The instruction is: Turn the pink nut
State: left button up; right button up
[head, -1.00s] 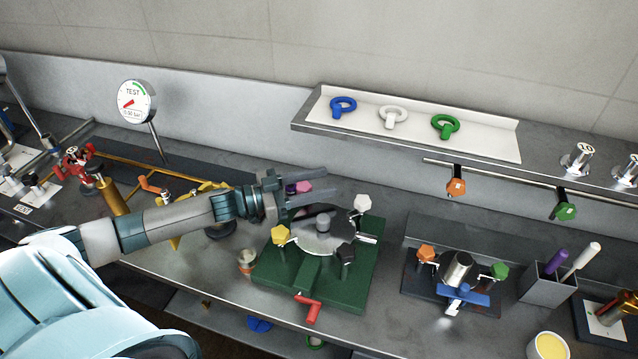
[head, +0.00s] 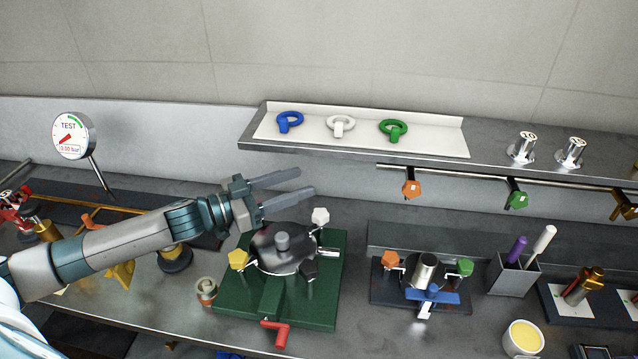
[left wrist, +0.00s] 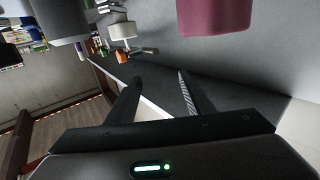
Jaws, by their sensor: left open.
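The pink nut is hidden behind my left gripper (head: 305,182) in the head view. In the left wrist view a large pink part, which looks like the pink nut (left wrist: 213,15), shows at the top edge, beyond and to the right of the fingers. My left gripper (left wrist: 160,77) is open, with nothing between its fingers. It is above the back of the round grey lid (head: 268,262) on the green base (head: 325,300). A yellow nut (head: 239,259), a white nut (head: 320,216) and a black nut (head: 308,268) stand around the lid. My right gripper is not in view.
A shelf (head: 445,150) with blue, white and green rings runs behind. Orange (head: 411,189) and green (head: 517,200) knobs hang below it. A red handle (head: 275,333) sticks out in front of the base. A small fixture (head: 425,272) stands to the right.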

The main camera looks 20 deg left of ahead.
pick_arm(q)
jog(key=d+r+b, duration=0.1)
jog(key=d+r, duration=0.2)
jog(key=d, duration=0.3)
jog(key=shift+r, duration=0.4)
jog(key=shift+s, duration=0.15)
